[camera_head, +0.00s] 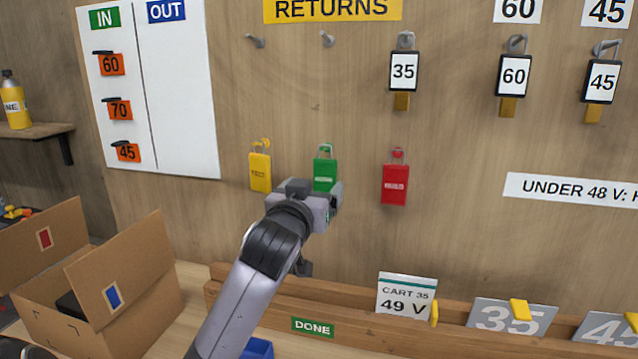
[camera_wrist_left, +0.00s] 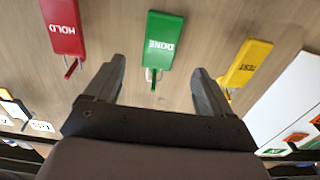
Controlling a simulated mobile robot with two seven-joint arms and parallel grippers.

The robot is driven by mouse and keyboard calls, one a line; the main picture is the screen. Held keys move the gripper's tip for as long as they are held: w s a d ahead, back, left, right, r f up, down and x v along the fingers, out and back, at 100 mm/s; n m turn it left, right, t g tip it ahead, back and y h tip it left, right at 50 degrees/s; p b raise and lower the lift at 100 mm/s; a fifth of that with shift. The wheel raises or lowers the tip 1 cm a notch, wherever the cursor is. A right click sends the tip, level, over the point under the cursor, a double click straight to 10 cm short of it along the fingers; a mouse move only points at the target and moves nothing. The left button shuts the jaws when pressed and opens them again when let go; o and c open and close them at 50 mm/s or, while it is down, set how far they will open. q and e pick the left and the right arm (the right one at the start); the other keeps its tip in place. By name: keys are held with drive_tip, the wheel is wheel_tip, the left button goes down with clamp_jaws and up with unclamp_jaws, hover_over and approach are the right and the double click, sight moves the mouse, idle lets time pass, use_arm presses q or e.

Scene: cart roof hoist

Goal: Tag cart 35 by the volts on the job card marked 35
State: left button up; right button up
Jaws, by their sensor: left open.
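The job card (camera_head: 406,295) stands on the wooden rail and reads CART 35, 49 V. Three tags hang on the wall: yellow (camera_head: 260,172), green (camera_head: 325,172) and red (camera_head: 395,184). In the left wrist view they read TEST (camera_wrist_left: 247,63), DONE (camera_wrist_left: 163,42) and HOLD (camera_wrist_left: 63,26). My left gripper (camera_head: 330,197) is in front of the green tag and hides its lower part in the head view. In the wrist view its fingers (camera_wrist_left: 158,75) are apart and empty, with the green tag ahead between them. A grey plate marked 35 (camera_head: 493,319) with a yellow clip is at lower right.
A wall sign (camera_head: 575,191) begins UNDER 48 V; its end is cut off. Black tags marked 35 (camera_head: 404,72), 60 (camera_head: 514,76) and 45 (camera_head: 602,82) hang above. A green DONE label (camera_head: 313,327) is on the rail. Cardboard boxes (camera_head: 125,280) stand at left.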

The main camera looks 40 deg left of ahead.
sight(324, 172)
use_arm(q)
drive_tip(key=shift+p+x, duration=0.7)
drive_tip(key=shift+x, duration=2.85)
drive_tip(key=c, duration=1.3)
drive_tip(key=shift+o, duration=0.2)
drive_tip(key=shift+r, duration=0.35)
drive_tip(key=shift+s+d+r, duration=0.2)
drive_tip(key=shift+s+d, duration=0.2)
drive_tip(key=shift+s, duration=0.3)
drive_tip(key=shift+s+d+r, duration=0.2)
drive_tip(key=shift+s+d, duration=0.2)
drive_tip(key=shift+s, duration=0.3)
drive_tip(key=shift+s+d+r, duration=0.2)
drive_tip(key=shift+s+d, duration=0.2)
drive_tip(key=shift+s, duration=0.3)
